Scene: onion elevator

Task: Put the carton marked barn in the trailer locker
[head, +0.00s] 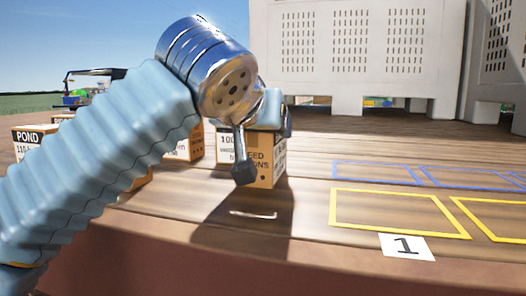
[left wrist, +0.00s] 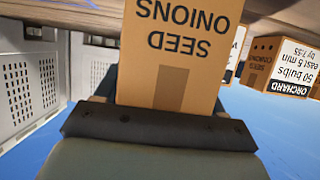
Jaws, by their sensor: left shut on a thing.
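A brown carton (head: 265,165) stands out at the middle of the head view, with "SEED ONIONS" on one side and a white label starting "100" on another. My left gripper (head: 258,135) is shut on it from above and partly hides it. In the left wrist view the same carton (left wrist: 172,60) rises from between the jaws of my left gripper (left wrist: 155,125), its lettering upside down. Its place name is hidden, so I cannot read "barn". I cannot tell whether its bottom touches the planks. I cannot make out a trailer locker. My right gripper is not in view.
A carton marked POND (head: 33,133) and another carton (head: 186,146) stand at left, partly behind my arm. A carton marked ORCHARD (left wrist: 280,66) shows in the left wrist view. White slotted crates (head: 350,45) stand behind. Yellow outlines (head: 335,208), blue outlines (head: 335,170) and card "1" (head: 405,246) mark clear planks.

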